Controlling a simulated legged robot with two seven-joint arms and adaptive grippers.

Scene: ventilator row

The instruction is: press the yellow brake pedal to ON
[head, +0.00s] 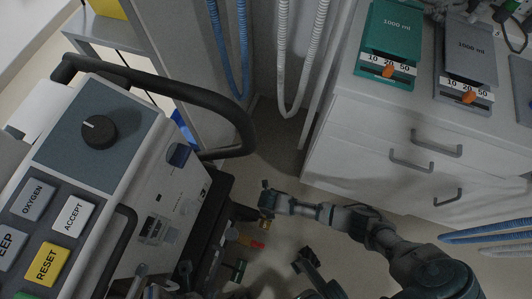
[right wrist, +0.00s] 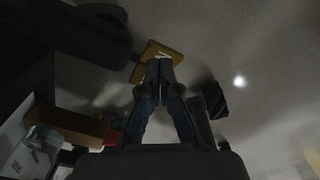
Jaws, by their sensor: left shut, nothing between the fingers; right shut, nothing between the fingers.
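The yellow pedal (right wrist: 148,50) lies low by the floor, straight beyond my right gripper (right wrist: 160,66) in the right wrist view. It carries a white mark, and the fingertips overlap its near edge; whether they touch cannot be told. A small yellow bit shows in the head view (head: 264,223) at the end of my right arm, beside the ventilator cart. The right fingers are together and empty. The pedal's ON marking cannot be read.
The ventilator (head: 120,140) with its dark handle (head: 235,125) stands close on the left. A white drawer cabinet (head: 375,150) stands on the right. Floor between them is open.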

